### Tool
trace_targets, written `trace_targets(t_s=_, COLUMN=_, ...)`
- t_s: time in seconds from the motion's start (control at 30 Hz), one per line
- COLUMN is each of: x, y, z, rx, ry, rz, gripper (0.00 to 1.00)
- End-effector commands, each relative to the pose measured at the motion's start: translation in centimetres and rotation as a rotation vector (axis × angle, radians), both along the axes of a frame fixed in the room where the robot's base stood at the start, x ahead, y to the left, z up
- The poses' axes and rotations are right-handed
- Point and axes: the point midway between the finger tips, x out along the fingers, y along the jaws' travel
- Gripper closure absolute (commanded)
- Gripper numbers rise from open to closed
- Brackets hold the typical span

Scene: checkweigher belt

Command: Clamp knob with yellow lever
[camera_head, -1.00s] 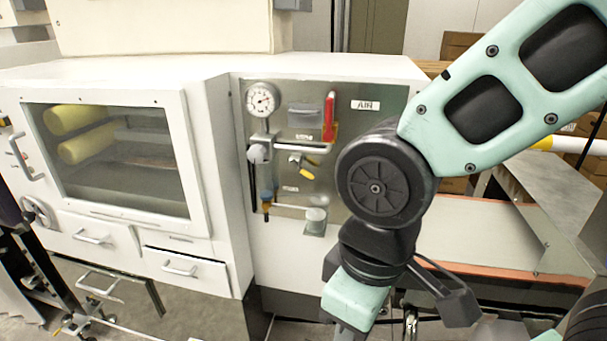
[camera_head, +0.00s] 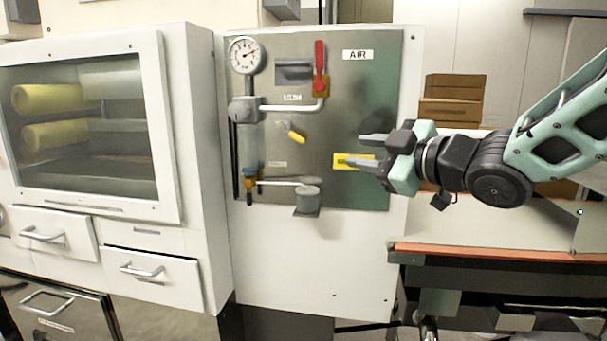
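The small yellow lever (camera_head: 296,137) is on the grey-green air panel (camera_head: 375,100), just below the middle pipe. It slants down to the right from a small metal fitting. My gripper (camera_head: 354,150) is to the right of the lever, in front of the panel, with its fingers pointing left. The two fingers are apart with nothing between them. The gripper does not touch the lever; its exact distance from the panel is hard to judge.
A red lever (camera_head: 319,62) and a gauge (camera_head: 245,56) are above the yellow lever. A yellow label (camera_head: 340,160) is behind my lower finger.

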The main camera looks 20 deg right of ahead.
Motion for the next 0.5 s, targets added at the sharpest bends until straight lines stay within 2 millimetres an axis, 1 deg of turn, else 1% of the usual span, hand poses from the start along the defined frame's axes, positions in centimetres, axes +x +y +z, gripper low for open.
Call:
trace_targets(t_s=0.03, x=-0.2, y=-0.5, z=-0.7, rx=-0.007, ry=-0.035, rz=0.009, gripper=0.66)
trace_targets(t_s=0.23, x=-0.5, y=-0.8, z=0.1, rx=-0.019, ry=-0.094, rz=0.039, gripper=0.66)
trace_targets(t_s=0.37, x=0.3, y=-0.4, z=0.5, rx=-0.019, ry=-0.091, rz=0.042, gripper=0.66)
trace_targets(t_s=0.5, x=1.9, y=0.3, z=0.5, rx=-0.017, ry=-0.088, rz=0.042, gripper=0.66)
